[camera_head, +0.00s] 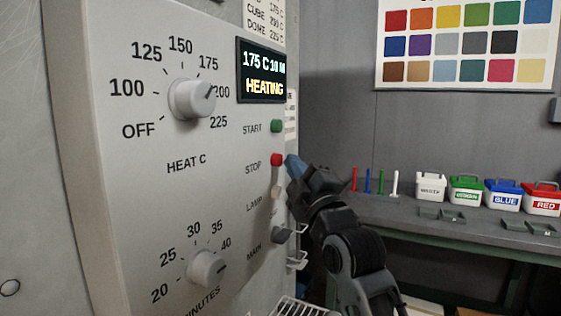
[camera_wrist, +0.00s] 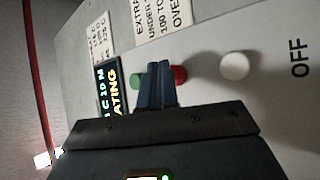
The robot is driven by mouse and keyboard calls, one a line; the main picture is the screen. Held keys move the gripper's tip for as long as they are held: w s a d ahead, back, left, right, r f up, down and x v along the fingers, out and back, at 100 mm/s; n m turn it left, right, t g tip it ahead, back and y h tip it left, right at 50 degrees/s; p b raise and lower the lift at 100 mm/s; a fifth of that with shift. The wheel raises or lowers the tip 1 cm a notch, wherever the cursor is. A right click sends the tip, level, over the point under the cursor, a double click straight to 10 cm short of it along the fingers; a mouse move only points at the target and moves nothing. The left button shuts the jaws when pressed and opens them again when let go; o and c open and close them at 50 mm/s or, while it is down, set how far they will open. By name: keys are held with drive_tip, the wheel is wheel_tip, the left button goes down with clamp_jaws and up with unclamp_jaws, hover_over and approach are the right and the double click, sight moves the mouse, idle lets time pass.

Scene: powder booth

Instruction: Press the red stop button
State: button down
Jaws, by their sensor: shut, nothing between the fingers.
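The red stop button (camera_head: 276,160) is on the right side of the pale control panel (camera_head: 150,190), beside the word STOP and below the green start button (camera_head: 276,126). My gripper (camera_head: 291,163) is shut and empty, its blue fingertips just right of the red button in the head view. In the wrist view the fingers (camera_wrist: 159,72) point at the panel and cover the left part of the red button (camera_wrist: 180,75). The green button (camera_wrist: 137,80) shows to their left. I cannot tell whether the fingertips touch the red button.
The display (camera_head: 263,73) reads 175 C and HEATING. The heat knob (camera_head: 193,99), minutes knob (camera_head: 206,267) and main switch (camera_head: 281,235) stick out of the panel. A bench (camera_head: 420,228) with labelled tubs (camera_head: 465,190) stands at the right. A colour chart (camera_head: 465,45) hangs above.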

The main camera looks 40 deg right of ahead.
drive_tip(key=shift+w+a, duration=0.2)
drive_tip(key=shift+w, duration=0.2)
idle(0.8)
drive_tip(key=shift+s, duration=0.1)
drive_tip(key=shift+s+d, duration=0.3)
drive_tip(key=shift+s, duration=0.4)
drive_tip(key=shift+s+d+b, duration=0.3)
drive_tip(key=shift+s+b, duration=0.1)
drive_tip(key=shift+s, duration=0.4)
drive_tip(key=shift+s+d+b, duration=0.25)
drive_tip(key=shift+s+b, duration=0.15)
drive_tip(key=shift+s, duration=0.4)
drive_tip(key=shift+s+d+b, duration=0.3)
drive_tip(key=shift+s+b, duration=0.1)
drive_tip(key=shift+s, duration=0.4)
